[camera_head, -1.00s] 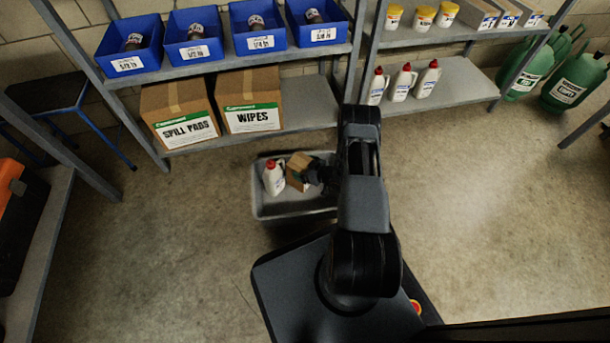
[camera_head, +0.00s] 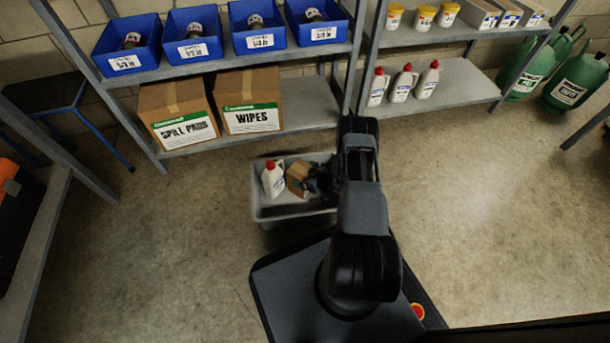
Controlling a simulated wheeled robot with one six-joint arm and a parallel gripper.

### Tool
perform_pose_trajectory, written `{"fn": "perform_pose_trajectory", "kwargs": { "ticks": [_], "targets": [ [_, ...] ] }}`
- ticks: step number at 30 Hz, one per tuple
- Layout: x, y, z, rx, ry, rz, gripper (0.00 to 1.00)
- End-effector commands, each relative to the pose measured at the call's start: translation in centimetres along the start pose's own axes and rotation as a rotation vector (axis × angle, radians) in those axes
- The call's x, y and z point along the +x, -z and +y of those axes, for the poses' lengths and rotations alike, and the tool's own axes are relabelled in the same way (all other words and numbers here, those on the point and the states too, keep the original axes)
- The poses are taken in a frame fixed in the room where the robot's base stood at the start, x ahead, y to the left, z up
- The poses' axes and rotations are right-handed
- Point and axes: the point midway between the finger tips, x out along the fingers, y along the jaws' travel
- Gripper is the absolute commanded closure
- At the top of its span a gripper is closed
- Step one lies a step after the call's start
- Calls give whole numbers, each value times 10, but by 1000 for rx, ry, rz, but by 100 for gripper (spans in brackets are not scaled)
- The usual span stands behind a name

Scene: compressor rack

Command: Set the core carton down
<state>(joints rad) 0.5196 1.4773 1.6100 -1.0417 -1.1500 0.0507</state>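The core carton, a small brown box (camera_head: 298,177), is over or in the grey tote (camera_head: 263,213), to the right of a white bottle with a red cap (camera_head: 273,180). My gripper (camera_head: 313,181) is at the carton's right side, dark against the tote. The fingers are small and partly hidden by my arm, so I cannot tell whether they are shut on the carton. I also cannot tell whether the carton rests on the tote's floor.
The tote is in front of a rack with blue bins (camera_head: 194,35) above and cartons marked SPILL PADS (camera_head: 180,112) and WIPES (camera_head: 249,100) below. White bottles (camera_head: 403,83) stand on the right rack's lower shelf. Green containers (camera_head: 577,80) are at the far right. The floor at right is clear.

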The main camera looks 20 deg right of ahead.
Motion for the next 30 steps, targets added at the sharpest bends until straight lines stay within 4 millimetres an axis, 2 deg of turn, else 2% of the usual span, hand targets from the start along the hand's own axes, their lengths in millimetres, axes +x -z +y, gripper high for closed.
{"fn": "perform_pose_trajectory", "kwargs": {
  "ticks": [5,12,18,23,30],
  "targets": [
    [-8,5,1,2,-2,-1,0],
    [-46,6,1,4,-4,-1,0],
    [-68,4,0,2,-2,0,0],
    [-76,3,0,1,-1,0,0],
    [-76,2,0,0,0,0,0]
  ]
}}
